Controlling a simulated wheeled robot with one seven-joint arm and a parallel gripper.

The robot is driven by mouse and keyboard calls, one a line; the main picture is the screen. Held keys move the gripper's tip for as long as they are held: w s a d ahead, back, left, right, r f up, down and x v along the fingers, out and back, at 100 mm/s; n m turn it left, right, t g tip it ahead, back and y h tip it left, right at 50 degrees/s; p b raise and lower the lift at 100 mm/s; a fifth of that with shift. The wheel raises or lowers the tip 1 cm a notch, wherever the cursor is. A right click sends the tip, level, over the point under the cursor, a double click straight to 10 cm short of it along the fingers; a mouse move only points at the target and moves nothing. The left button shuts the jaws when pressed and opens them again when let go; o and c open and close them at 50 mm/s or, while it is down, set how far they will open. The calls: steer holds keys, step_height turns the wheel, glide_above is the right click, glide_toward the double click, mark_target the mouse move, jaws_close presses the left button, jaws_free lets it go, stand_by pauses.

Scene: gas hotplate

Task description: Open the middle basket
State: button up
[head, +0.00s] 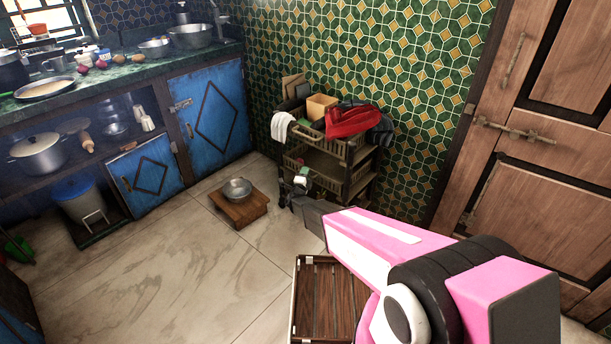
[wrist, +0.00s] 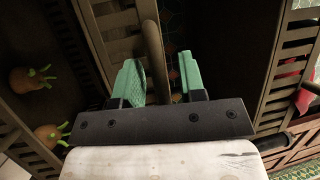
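The dark rack of baskets (head: 368,168) stands against the green tiled wall. Its middle basket (head: 328,183) is a brown slatted tier below the top one; my arm and gripper partly hide its front left. My gripper (head: 301,176) is at the rack's left front. In the wrist view, the two teal fingers of my gripper (wrist: 160,82) are spread apart, with a brown bar (wrist: 152,45) running between them. I cannot tell whether the bar is a basket handle or a rack post, or whether a finger touches it.
The top basket holds a red cloth (head: 350,121) and boxes. Vegetables with green shoots (wrist: 33,80) lie in a tier in the wrist view. A low wooden stool (head: 240,208) with a metal bowl stands left, and a slatted wooden crate (head: 322,300) is in front. Floor between is clear.

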jaws_close()
steer(key=s+a, duration=1.2)
steer(key=s, duration=0.3)
steer(key=shift+s+a, duration=0.2)
steer(key=shift+s, duration=0.2)
jaws_free()
steer(key=v, duration=1)
steer(key=shift+s, duration=0.4)
